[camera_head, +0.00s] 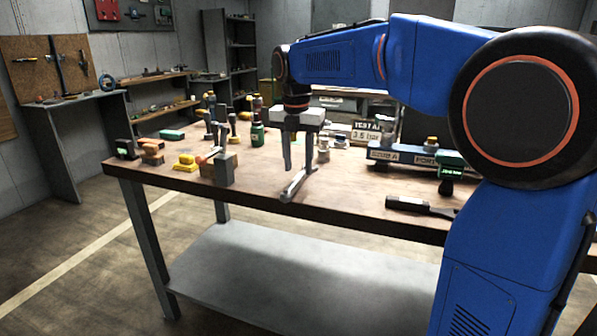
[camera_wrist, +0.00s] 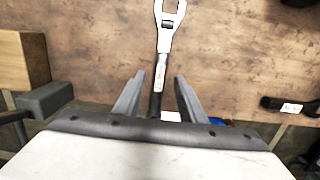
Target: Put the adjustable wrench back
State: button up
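The adjustable wrench (camera_wrist: 161,55) lies on the wooden workbench (camera_wrist: 240,50), its open jaw pointing toward the far side and its dark handle toward the front edge. In the head view the wrench (camera_head: 294,187) shows as a grey shape near the front edge. My gripper (camera_head: 298,170) hangs pointing down over it. In the wrist view my gripper's (camera_wrist: 159,76) two fingers stand apart, one on each side of the handle, with a gap on both sides. The handle's near end is partly hidden by the gripper body.
A wooden block (camera_head: 228,158) and grey post stand left of my gripper. A black-handled tool (camera_head: 408,204) lies to the right. Bottles (camera_head: 257,134) and a sign (camera_head: 367,132) stand behind. A tool pegboard (camera_head: 40,66) hangs on the left wall.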

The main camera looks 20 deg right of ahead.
aim_at(297, 178)
notch_tip(297, 178, up, 9)
jog(key=shift+s+a, duration=0.2)
jog(key=shift+s, duration=0.15)
jog(key=s+d+f+m+t, duration=0.2)
jog(key=s+d+f+m, duration=0.2)
jog(key=s+f+m, duration=0.8)
jog(key=s+d+f+m+t, duration=0.2)
jog(key=s+d+f+m, duration=0.2)
jog(key=s+f+m, duration=0.9)
jog(key=s+m, duration=0.3)
jog(key=s, duration=0.3)
jog(key=shift+s+d+m+y, duration=0.15)
jog(key=shift+s+m+y, duration=0.15)
jog(key=shift+m, duration=0.1)
